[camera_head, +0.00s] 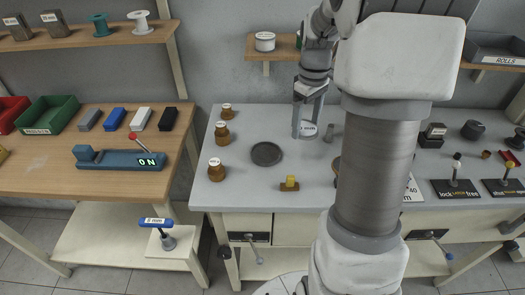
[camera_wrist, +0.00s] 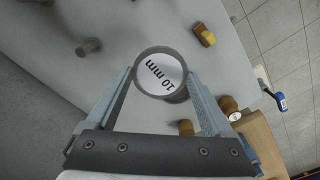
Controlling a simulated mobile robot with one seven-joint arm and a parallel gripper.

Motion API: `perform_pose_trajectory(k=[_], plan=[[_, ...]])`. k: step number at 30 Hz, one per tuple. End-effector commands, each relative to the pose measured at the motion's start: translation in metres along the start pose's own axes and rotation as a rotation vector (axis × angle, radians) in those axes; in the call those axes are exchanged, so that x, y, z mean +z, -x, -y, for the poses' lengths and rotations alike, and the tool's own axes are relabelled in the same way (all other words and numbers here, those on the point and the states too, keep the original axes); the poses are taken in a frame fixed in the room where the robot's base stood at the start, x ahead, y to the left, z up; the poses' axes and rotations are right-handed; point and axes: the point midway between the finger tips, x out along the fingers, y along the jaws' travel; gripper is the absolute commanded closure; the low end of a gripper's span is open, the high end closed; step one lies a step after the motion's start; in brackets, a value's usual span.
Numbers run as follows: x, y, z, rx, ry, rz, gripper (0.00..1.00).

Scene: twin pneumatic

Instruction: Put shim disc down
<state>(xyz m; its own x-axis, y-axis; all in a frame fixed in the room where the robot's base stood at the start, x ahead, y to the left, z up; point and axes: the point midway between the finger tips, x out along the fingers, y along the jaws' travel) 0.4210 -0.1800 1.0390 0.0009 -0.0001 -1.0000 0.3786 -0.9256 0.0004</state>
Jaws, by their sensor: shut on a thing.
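My gripper (camera_head: 309,133) is shut on a shim disc (camera_head: 309,129), a round grey piece with a white top label. In the wrist view the label on the shim disc (camera_wrist: 161,73) reads "10 mm", and a finger presses on each side of it. The disc is over the grey worktop (camera_head: 240,185); I cannot tell its exact height. A flat dark round pad (camera_head: 266,154) lies on the worktop to the left of my gripper, with nothing on it. In the wrist view the held disc hides much of what is beneath it.
Brown jars (camera_head: 217,169) stand along the left edge of the worktop. A yellow block on a brown base (camera_head: 289,184) is near the front edge. A small grey post (camera_head: 329,132) stands just right of my gripper.

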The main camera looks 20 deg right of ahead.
Motion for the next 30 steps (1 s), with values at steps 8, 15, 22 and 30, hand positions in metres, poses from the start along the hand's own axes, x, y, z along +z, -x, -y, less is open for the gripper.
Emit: perform_pose_trajectory(k=[8, 15, 22, 30], plan=[[-0.056, -0.039, 0.030, -0.002, 0.007, 0.002, 0.76], [-0.090, -0.061, 0.046, 0.000, 0.004, 0.001, 0.76], [-0.095, -0.075, 0.049, -0.001, 0.001, 0.002, 0.76], [-0.095, -0.104, 0.049, 0.000, 0.001, 0.000, 0.76]])
